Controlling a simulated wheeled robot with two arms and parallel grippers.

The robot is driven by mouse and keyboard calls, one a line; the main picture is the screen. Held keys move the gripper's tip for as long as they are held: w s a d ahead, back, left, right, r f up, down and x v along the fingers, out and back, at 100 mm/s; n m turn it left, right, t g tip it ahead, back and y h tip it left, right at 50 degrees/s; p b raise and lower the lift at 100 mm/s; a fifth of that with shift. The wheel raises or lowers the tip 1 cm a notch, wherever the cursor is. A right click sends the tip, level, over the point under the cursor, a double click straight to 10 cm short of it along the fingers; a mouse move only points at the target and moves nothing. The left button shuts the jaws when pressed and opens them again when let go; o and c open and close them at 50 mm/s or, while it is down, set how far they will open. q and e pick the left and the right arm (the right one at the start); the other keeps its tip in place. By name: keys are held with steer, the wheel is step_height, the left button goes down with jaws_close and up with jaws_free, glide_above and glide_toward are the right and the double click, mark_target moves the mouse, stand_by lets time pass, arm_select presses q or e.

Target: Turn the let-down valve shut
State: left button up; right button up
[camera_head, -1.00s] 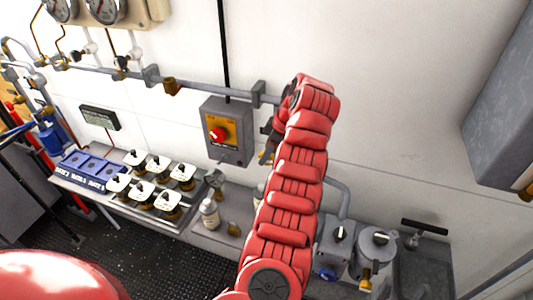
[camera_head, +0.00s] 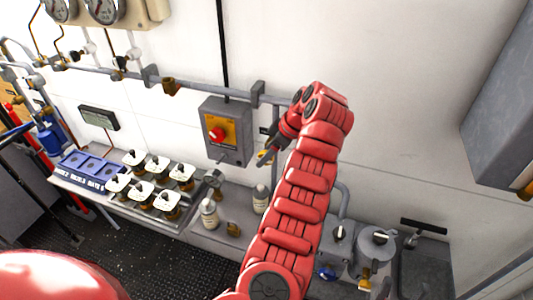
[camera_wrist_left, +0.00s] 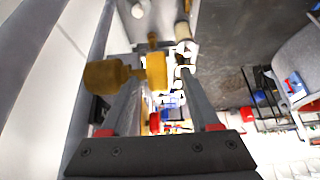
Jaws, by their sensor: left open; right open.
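A brass fitting with a yellow-gold knob-like part (camera_wrist_left: 157,72) shows in the left wrist view; I take it for the let-down valve. Its round brass body (camera_wrist_left: 108,77) lies to the left, partly behind a finger. In the head view, a small yellow part (camera_head: 266,156) shows by the wall, right of the grey switch box. My left gripper (camera_head: 268,150) is there, pointing left along the wall. In the left wrist view, its two open fingers (camera_wrist_left: 160,82) reach towards the yellow part; contact cannot be told. My right gripper is not in view.
The grey box with a red knob (camera_head: 226,132) is close left of the gripper. A pipe (camera_head: 205,90) runs along the wall above. Bottles (camera_head: 209,214) and several white-topped valves (camera_head: 160,165) stand on the bench below. A grey cabinet (camera_head: 503,100) hangs at right.

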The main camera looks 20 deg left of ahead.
arm_select(q)
steer(key=shift+d+r+b, duration=0.3)
steer(key=shift+r, duration=0.05)
steer(key=p+v, duration=0.3)
steer(key=v, duration=1.3)
steer(key=shift+r+p, duration=0.25)
steer(key=shift+p, duration=0.05)
steer(key=shift+f, duration=0.1)
